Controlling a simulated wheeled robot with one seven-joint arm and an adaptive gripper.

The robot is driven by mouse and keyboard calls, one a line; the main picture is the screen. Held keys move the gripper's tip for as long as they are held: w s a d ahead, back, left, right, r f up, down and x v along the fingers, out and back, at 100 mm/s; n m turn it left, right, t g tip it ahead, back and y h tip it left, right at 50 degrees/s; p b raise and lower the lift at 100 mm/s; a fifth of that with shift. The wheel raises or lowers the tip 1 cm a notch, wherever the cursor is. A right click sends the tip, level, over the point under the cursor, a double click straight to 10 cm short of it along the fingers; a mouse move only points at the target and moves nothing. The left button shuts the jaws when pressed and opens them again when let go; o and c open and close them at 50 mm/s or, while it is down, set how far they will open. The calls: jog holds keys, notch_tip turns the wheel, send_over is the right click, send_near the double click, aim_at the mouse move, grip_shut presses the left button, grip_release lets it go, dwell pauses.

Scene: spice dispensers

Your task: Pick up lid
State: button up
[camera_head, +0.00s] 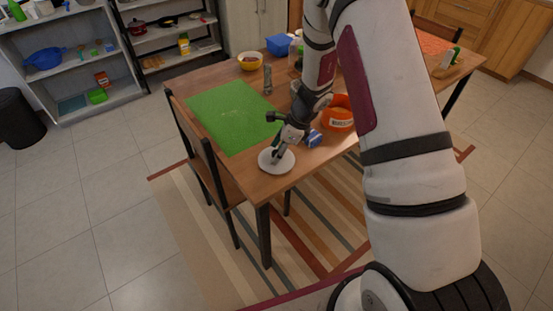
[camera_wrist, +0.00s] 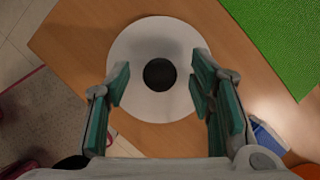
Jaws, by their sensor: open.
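The lid (camera_head: 267,163) is a round white disc near the front corner of the wooden table (camera_head: 271,187). In the wrist view the lid (camera_wrist: 140,48) has a dark round knob (camera_wrist: 160,74) at its middle. My gripper (camera_head: 277,155) is over the lid in the head view. In the wrist view my gripper (camera_wrist: 160,88) is open, with its green-padded fingers on either side of the knob. Nothing is between the pads except the view of the knob below. I cannot tell how far above the lid the fingertips are.
A green mat (camera_head: 228,115) lies left of my gripper. A blue object (camera_head: 314,139) and an orange container (camera_head: 338,118) stand close on the right. A chair (camera_head: 205,165) is at the table's left side.

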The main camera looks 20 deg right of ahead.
jog(key=shift+c, duration=0.3)
grip_shut()
jog(key=shift+r, duration=0.1)
